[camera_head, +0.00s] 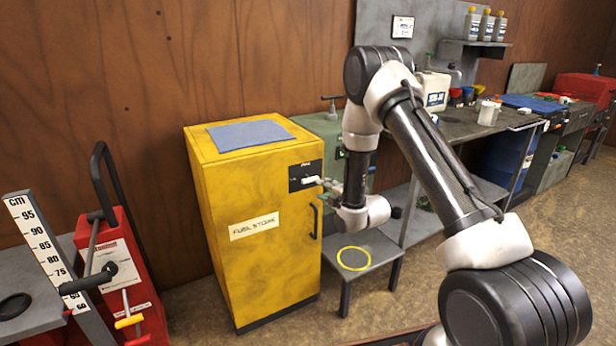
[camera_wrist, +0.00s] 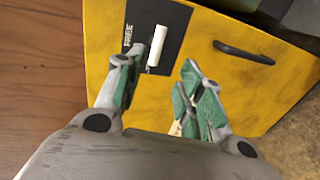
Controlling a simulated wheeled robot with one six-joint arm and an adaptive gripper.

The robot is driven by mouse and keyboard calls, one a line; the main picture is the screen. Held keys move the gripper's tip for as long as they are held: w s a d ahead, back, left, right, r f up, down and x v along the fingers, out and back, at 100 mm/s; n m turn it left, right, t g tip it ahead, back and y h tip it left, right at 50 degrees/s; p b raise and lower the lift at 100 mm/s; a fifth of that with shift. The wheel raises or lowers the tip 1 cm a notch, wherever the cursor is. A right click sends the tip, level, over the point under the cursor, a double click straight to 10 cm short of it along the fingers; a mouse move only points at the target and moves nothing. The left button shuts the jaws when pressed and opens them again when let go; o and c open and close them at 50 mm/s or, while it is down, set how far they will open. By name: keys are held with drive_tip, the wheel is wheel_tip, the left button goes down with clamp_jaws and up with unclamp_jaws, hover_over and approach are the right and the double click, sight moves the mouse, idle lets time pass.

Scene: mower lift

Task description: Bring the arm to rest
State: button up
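My arm reaches out from the lower right to the front of the yellow fuel store cabinet (camera_head: 240,190). My gripper (camera_head: 321,183) is close to the black panel (camera_head: 299,177) on the cabinet's upper front. In the wrist view my gripper (camera_wrist: 156,68) is open, its green-padded fingers apart with nothing held. A white lever (camera_wrist: 157,46) on the black panel (camera_wrist: 170,22) shows beyond the gap, nearer the left finger. The panel reads "FREE" beside it. Whether a finger touches the lever is not clear. The cabinet door is shut.
A low stool (camera_head: 378,247) with a yellow ring stands under my wrist, right of the cabinet. A red jack-like machine (camera_head: 125,275) and a cm scale (camera_head: 45,245) stand left. A workbench (camera_head: 460,130) with bottles runs along the back right. Bare floor lies before the cabinet.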

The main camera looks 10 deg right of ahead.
drive_tip(key=s+d+f+m+g+h, duration=0.25)
drive_tip(key=s+f+m+g, duration=0.4)
drive_tip(key=f, duration=0.45)
drive_tip(key=s+d+m+g+h, duration=0.1)
drive_tip(key=s+d+m+g, duration=0.2)
drive_tip(key=s, duration=0.4)
drive_tip(key=s+d+r+m, duration=0.2)
drive_tip(key=s+r+m, duration=0.2)
drive_tip(key=s+r, duration=0.6)
drive_tip(key=s+d+r+m+h, duration=0.1)
drive_tip(key=s+d+r+m, duration=0.1)
drive_tip(key=s+r, duration=0.9)
drive_tip(key=s+d+r+m+g, duration=0.1)
drive_tip(key=s+r+m, duration=0.4)
drive_tip(key=s+r, duration=0.6)
wheel_tip(320, 180, up, 7)
drive_tip(key=shift+s+d+r+m, duration=0.1)
drive_tip(key=shift+s+d+m, duration=0.2)
drive_tip(key=shift+d, duration=0.4)
drive_tip(key=shift+w, duration=0.1)
